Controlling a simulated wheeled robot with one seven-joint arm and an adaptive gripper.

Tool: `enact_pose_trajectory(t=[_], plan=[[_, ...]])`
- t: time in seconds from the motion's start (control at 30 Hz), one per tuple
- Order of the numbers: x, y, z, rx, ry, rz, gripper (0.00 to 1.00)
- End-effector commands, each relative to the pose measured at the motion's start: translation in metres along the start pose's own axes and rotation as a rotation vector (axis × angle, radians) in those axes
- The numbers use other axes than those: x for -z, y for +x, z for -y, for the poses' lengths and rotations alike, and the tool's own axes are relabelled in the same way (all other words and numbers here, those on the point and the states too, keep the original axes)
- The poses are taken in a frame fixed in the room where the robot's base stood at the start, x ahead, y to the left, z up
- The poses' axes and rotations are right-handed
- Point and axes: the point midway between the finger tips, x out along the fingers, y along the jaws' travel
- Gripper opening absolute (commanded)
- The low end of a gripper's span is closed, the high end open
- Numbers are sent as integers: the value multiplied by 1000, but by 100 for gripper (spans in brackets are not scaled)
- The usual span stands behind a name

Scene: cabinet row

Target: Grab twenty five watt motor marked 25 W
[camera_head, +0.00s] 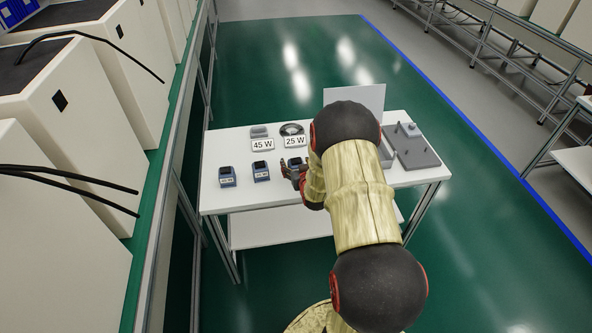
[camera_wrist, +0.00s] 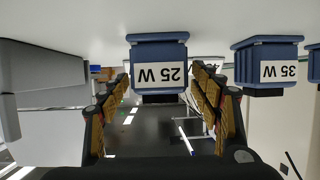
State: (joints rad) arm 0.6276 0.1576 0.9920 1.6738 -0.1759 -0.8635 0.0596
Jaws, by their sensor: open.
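The blue motor labelled 25 W (camera_wrist: 158,51) stands on the white table; the wrist view shows it upside down. In the head view the motor (camera_head: 294,162) is partly covered by my gripper (camera_head: 291,173). My gripper is open, and in the wrist view its two fingers (camera_wrist: 160,80) appear on either side of the motor's label, with visible gaps. Whether the motor is fully between the fingers in depth is unclear. No grip on it shows.
The 35 W motor (camera_wrist: 267,62) stands beside it, the middle one (camera_head: 261,171) in the head view. Another motor (camera_head: 227,176) stands further left. A grey fixture (camera_head: 413,150) occupies the table's right side.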

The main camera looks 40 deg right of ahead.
Motion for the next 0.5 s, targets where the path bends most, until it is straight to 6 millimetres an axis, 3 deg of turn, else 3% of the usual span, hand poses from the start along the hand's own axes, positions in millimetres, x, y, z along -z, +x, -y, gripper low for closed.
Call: enact_pose_trajectory(t=[0.2,0.5], plan=[[1,0,0,0,0,-1,64],[1,0,0,0,0,0,47]])
